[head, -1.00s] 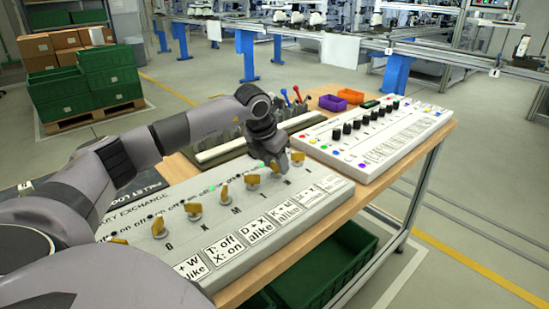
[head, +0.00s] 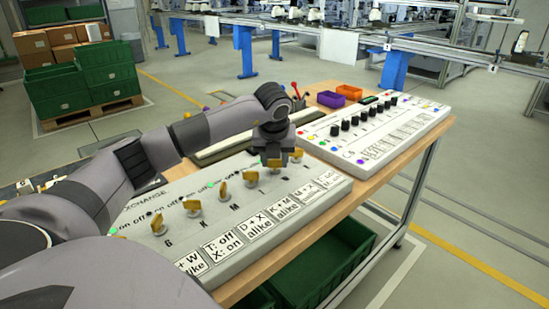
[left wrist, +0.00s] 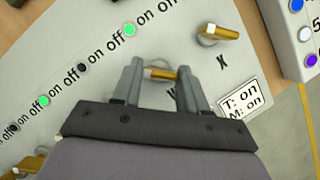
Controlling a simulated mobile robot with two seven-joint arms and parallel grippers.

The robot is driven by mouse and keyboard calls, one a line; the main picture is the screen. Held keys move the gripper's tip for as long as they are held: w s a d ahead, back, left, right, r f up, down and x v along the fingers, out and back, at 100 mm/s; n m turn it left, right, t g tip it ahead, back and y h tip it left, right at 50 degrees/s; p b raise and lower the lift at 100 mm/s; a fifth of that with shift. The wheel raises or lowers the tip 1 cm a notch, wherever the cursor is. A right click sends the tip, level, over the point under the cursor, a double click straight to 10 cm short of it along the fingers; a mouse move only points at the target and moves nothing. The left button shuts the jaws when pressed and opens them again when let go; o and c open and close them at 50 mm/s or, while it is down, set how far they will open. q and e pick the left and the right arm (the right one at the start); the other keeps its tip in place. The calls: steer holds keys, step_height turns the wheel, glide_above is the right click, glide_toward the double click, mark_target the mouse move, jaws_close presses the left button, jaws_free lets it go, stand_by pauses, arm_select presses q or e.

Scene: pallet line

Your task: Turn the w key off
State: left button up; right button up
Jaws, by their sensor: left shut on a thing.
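The pale switch panel (head: 290,218) lies on the wooden bench with a row of gold keys. My left gripper (head: 275,158) points down at the w key (head: 274,163) near the row's far end. In the left wrist view its fingers (left wrist: 160,82) are shut on the w key (left wrist: 161,73), whose letter is partly covered. The x key (left wrist: 218,34) is beside it, clear of the fingers; it also shows in the head view (head: 297,154). A green lamp (left wrist: 129,29) is lit near the off/on marks. My right gripper is not in view.
Printed rule cards line the panel's near edge, including one card (left wrist: 240,100) by the gripper. A second white panel (head: 380,135) with black knobs lies beyond. Purple (head: 331,99) and orange (head: 350,95) bins stand behind. A green crate (head: 325,260) is below the bench.

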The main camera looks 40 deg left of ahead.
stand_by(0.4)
arm_select(q)
steer(key=o, duration=1.1)
steer(key=shift+c, duration=0.2)
steer(key=shift+r, duration=0.1)
steer(key=v, duration=0.7)
